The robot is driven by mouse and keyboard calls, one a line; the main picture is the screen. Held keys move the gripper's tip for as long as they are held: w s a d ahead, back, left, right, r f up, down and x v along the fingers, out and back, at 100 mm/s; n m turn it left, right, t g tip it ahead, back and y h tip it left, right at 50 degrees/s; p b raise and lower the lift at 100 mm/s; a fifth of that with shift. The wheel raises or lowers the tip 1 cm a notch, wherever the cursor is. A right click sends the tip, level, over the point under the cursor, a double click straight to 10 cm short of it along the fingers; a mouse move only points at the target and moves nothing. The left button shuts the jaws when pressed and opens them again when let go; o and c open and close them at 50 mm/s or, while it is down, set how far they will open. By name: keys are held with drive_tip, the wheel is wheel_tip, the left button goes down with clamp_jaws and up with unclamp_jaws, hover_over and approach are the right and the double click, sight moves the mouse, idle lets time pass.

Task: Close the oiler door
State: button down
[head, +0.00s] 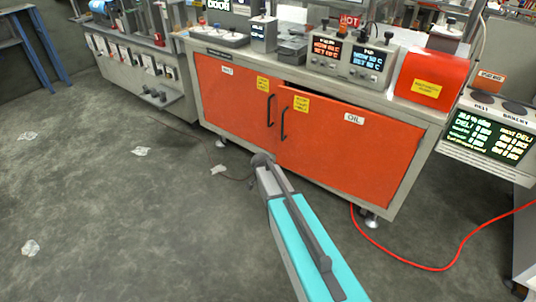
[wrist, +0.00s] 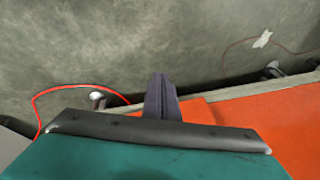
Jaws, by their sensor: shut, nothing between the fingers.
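The oiler door is the right orange door (head: 350,150), with an "OIL" label and a dark vertical handle (head: 284,123). It stands slightly ajar, with a dark gap along its top left edge. My gripper (head: 262,158) is in front of the door's lower left part; whether it touches the door I cannot tell. In the wrist view the dark fingers of my gripper (wrist: 162,98) are together and empty, beside orange panel surfaces (wrist: 285,125). The inside of the cabinet is hidden.
The left orange door (head: 228,95) looks shut. The counter above carries control boxes (head: 345,58) and an orange box (head: 428,80). A red cable (head: 430,267) runs over the floor at the right. Paper scraps (head: 140,151) lie on the otherwise open floor at the left.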

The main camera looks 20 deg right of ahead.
drive_tip(key=s+a+f+n+g, duration=0.15)
drive_tip(key=s+f, duration=0.25)
drive_tip(key=s, duration=0.4)
drive_tip(key=s+a+f+n+g+y, duration=0.1)
drive_tip(key=s+f+n, duration=0.25)
drive_tip(key=s, duration=0.35)
drive_tip(key=s+a+f+n+g, duration=0.1)
drive_tip(key=s+f+n+g, duration=0.1)
drive_tip(key=s+f, duration=0.45)
drive_tip(key=s+a+f+n+g, duration=0.1)
drive_tip(key=s+a+n+g, duration=0.1)
drive_tip(key=s, duration=1)
drive_tip(key=s+a+f+n+g+y, duration=0.1)
drive_tip(key=s+n, duration=0.3)
drive_tip(key=s, duration=0.8)
drive_tip(key=shift+s+a+n+g, duration=0.25)
drive_tip(key=shift+a+n+g, duration=0.1)
drive_tip(key=shift+n+g, duration=0.1)
